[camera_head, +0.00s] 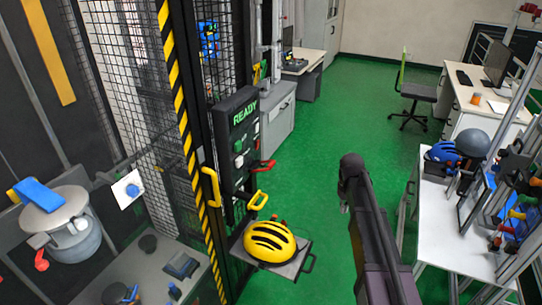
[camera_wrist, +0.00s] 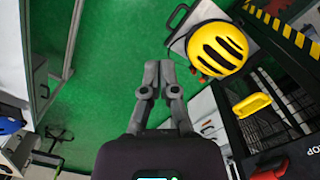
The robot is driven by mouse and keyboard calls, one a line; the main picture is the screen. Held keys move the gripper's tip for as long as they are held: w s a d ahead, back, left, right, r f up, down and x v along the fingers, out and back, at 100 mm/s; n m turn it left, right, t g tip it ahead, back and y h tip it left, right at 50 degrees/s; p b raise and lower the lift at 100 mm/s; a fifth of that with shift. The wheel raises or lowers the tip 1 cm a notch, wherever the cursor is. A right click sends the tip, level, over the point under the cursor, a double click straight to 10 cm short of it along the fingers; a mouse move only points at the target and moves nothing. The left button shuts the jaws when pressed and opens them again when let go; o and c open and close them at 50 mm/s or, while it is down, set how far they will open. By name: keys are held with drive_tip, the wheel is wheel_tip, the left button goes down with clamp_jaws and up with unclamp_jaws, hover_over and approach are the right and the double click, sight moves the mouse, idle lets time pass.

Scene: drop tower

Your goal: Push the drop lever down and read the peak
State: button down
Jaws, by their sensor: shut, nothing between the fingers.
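A dark control panel (camera_head: 238,145) on the drop tower's frame shows READY in green at its top. A red lever (camera_head: 263,166) and a yellow lever (camera_head: 257,200) stick out from the panel; which one is the drop lever I cannot tell for sure. The yellow lever also shows in the wrist view (camera_wrist: 252,105), with a red part (camera_wrist: 270,172) at the bottom edge. My gripper (camera_wrist: 158,66) is shut and empty over the green floor, to the left of the yellow lever in the wrist view and apart from it. No peak number is legible.
A yellow helmet (camera_head: 270,242) sits on a tray (camera_head: 298,264) below the panel; it also shows in the wrist view (camera_wrist: 218,47). A yellow door handle (camera_head: 211,187) is beside the striped post. A white table (camera_head: 455,235) with helmets stands right. Green floor between is clear.

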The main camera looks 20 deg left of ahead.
drive_tip(key=w+a+r+n+p, duration=0.2)
drive_tip(key=w+a+r+p, duration=0.1)
drive_tip(key=a, duration=0.7)
drive_tip(key=w+a+r+n+p, duration=0.2)
drive_tip(key=w+a+r+p, duration=0.2)
drive_tip(key=a, duration=0.7)
drive_tip(key=w+a+r+n+p, duration=0.2)
drive_tip(key=w+a+r+p, duration=0.2)
drive_tip(key=a, duration=0.7)
drive_tip(key=shift+w+r+n+h, duration=0.2)
drive_tip(key=shift+r+n+h, duration=0.15)
drive_tip(key=shift+r, duration=0.3)
drive_tip(key=shift+a, duration=0.35)
drive_tip(key=shift+f, duration=0.15)
drive_tip(key=f+b, duration=0.6)
drive_tip(key=b, duration=0.1)
drive_tip(key=shift+s+d+f, duration=0.15)
drive_tip(key=shift+d+f, duration=0.1)
drive_tip(key=shift+d, duration=0.05)
drive_tip(key=shift+f, duration=0.15)
